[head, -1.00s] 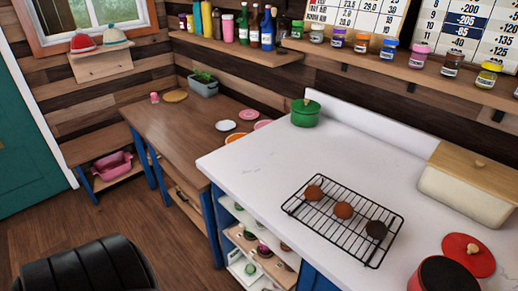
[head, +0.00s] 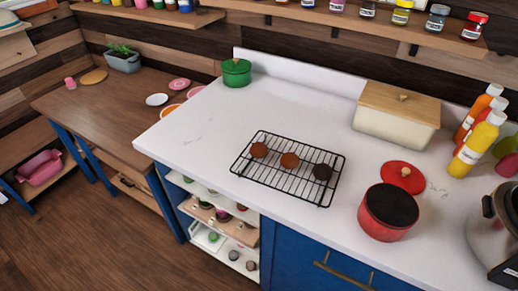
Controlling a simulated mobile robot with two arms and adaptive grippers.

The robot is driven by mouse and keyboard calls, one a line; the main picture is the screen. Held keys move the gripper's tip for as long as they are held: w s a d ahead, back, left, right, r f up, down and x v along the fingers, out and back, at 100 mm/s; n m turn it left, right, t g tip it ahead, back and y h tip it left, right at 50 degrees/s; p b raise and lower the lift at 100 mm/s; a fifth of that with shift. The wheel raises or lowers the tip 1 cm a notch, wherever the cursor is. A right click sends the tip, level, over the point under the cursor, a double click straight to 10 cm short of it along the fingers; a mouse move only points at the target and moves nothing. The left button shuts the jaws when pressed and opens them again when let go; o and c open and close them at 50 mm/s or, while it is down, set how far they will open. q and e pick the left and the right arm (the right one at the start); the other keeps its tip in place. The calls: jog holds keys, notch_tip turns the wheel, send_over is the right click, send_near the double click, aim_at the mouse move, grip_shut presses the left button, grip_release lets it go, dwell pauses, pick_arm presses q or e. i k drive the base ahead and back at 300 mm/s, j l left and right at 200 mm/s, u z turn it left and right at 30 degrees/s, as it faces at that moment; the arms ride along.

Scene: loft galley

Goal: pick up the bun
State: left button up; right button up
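Three small round pieces that look like buns lie in a row on a black wire rack (head: 270,187) on the white counter. The left one (head: 259,150) is brown, the middle one (head: 289,160) is a lighter orange-brown, and the right one (head: 322,172) is very dark. They lie apart from each other. Neither of my grippers shows in the head view.
A red pot (head: 388,213) and its red lid (head: 402,178) stand right of the rack. A cream bread box (head: 396,125) with a wooden lid is behind, and a green pot (head: 236,73) at the back left. Counter left of the rack is clear.

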aim_at(258, 150)
jog(key=l+u, duration=0.25)
jog(key=u, duration=0.15)
jog(key=k+l+u, duration=0.15)
jog(key=u, duration=0.3)
jog(key=k+l+u, duration=0.15)
jog(key=u, duration=0.25)
jog(key=l, duration=0.1)
